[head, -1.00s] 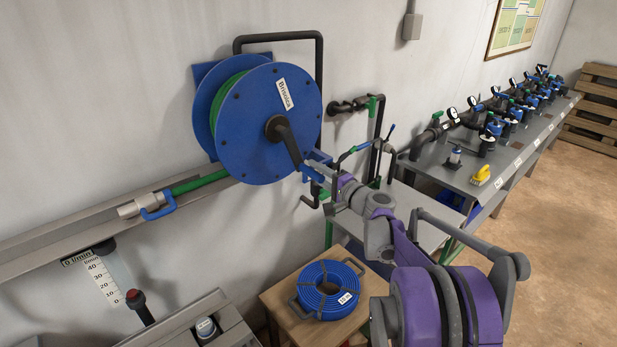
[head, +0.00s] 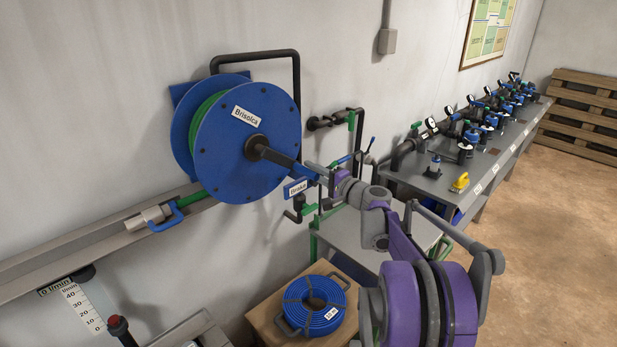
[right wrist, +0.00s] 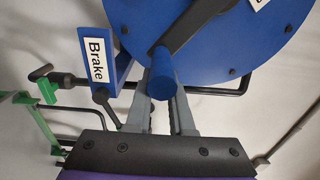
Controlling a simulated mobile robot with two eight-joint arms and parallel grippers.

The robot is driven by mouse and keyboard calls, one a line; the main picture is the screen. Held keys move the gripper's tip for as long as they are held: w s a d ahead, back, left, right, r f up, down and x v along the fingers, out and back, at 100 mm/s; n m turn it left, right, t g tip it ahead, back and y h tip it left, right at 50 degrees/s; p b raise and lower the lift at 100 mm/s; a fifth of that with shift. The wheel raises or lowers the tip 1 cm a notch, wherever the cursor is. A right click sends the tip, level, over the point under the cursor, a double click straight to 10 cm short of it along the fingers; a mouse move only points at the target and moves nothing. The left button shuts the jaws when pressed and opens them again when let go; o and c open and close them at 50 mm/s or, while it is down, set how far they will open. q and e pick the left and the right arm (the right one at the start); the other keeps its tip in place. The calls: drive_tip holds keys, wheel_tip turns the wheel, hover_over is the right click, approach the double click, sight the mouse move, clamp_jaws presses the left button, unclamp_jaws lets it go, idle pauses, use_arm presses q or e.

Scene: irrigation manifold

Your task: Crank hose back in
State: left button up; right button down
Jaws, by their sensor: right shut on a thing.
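The blue hose reel (head: 225,165), with green hose (head: 203,115) wound between its discs, is mounted on the wall. Its black crank arm (head: 272,155) points right and slightly down from the hub. My right gripper (head: 318,172) is shut on the blue crank handle (right wrist: 162,72), which sits between its fingers in the right wrist view. The hose's grey end fitting with a blue handle (head: 168,218) lies in the wall trough, close to the reel's lower left. A brake lever labelled Brake (right wrist: 97,62) is beside the gripper. My left gripper is not in view.
A black pipe frame (head: 297,75) rises behind the reel. A coiled blue hose (head: 313,322) lies on a small wooden table below. A grey bench (head: 455,175) with several valves and gauges runs along the wall at right. The trough (head: 85,248) extends left.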

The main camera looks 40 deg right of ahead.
drive_tip(key=shift+w+a+y, duration=0.1)
drive_tip(key=shift+a+y, duration=0.2)
drive_tip(key=shift+a, duration=0.15)
drive_tip(key=r, duration=0.1)
drive_tip(key=d+r, duration=0.1)
drive_tip(key=r, duration=0.1)
drive_tip(key=d+r, duration=0.1)
drive_tip(key=shift+w+d+r, duration=0.1)
drive_tip(key=shift+d+r, duration=0.05)
drive_tip(key=shift+r, duration=0.05)
drive_tip(key=shift+d+r, duration=0.15)
drive_tip(key=shift+r, duration=0.75)
drive_tip(key=shift+d+r, duration=0.1)
drive_tip(key=shift+r, duration=0.75)
drive_tip(key=shift+c, duration=2)
unclamp_jaws()
drive_tip(key=shift+a, duration=0.15)
drive_tip(key=s, duration=1.1)
drive_tip(key=shift+s+d+r, duration=0.2)
drive_tip(key=shift+d, duration=0.2)
